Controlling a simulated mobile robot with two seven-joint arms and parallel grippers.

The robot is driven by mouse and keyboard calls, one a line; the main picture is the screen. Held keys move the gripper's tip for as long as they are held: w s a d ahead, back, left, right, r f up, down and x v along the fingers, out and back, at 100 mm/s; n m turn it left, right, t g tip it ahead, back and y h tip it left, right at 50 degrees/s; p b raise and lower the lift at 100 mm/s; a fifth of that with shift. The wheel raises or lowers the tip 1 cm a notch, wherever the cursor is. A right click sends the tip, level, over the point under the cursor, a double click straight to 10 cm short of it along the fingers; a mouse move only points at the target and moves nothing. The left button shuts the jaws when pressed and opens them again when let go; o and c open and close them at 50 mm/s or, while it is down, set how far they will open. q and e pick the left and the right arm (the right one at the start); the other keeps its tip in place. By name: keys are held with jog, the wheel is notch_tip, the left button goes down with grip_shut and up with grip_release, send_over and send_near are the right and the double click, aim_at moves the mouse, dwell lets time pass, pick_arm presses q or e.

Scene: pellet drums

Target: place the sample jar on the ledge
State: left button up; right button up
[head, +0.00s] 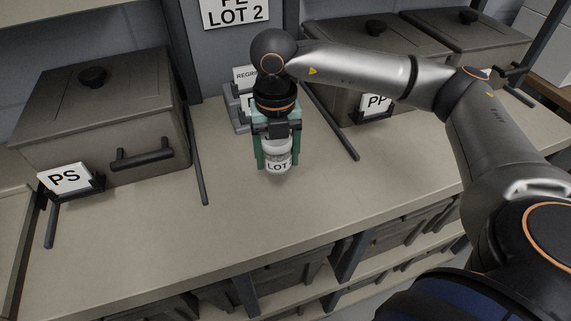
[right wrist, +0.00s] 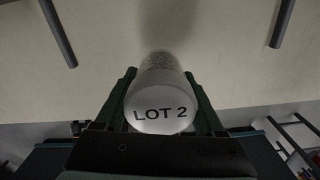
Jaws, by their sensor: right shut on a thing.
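The sample jar (head: 278,158) is a small whitish jar marked "LOT" in the head view. In the right wrist view the jar (right wrist: 160,105) reads "LOT 2" and shows pale, grainy contents towards its far end. My right gripper (head: 275,160) has green fingers shut on the jar from both sides and points down at the counter. I cannot tell whether the jar touches the surface below. The long beige counter (head: 235,215) lies under the jar; no other surface stands out clearly as the ledge. My left gripper is not in view.
A lidded grey drum tagged PS (head: 66,177) stands at left, and one tagged PP (head: 375,103) at right behind my arm. Dark rods (head: 203,180) lie on both sides of the jar. A "LOT 2" sign (head: 238,14) hangs behind. The counter in front is clear.

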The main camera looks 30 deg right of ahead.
aim_at(285, 180)
jog(key=shift+w+d+f, duration=0.15)
jog(key=shift+d+f, duration=0.75)
jog(key=shift+f, duration=0.15)
jog(key=f, duration=0.2)
jog(key=f+p, duration=0.1)
jog(key=shift+d, duration=0.25)
jog(key=shift+f, duration=0.3)
jog(key=shift+f, duration=0.2)
jog(key=o, duration=1.5)
jog(key=shift+c, duration=0.2)
notch_tip(285, 180, up, 12)
jog(key=shift+r+b, duration=0.25)
jog(key=shift+b, duration=0.35)
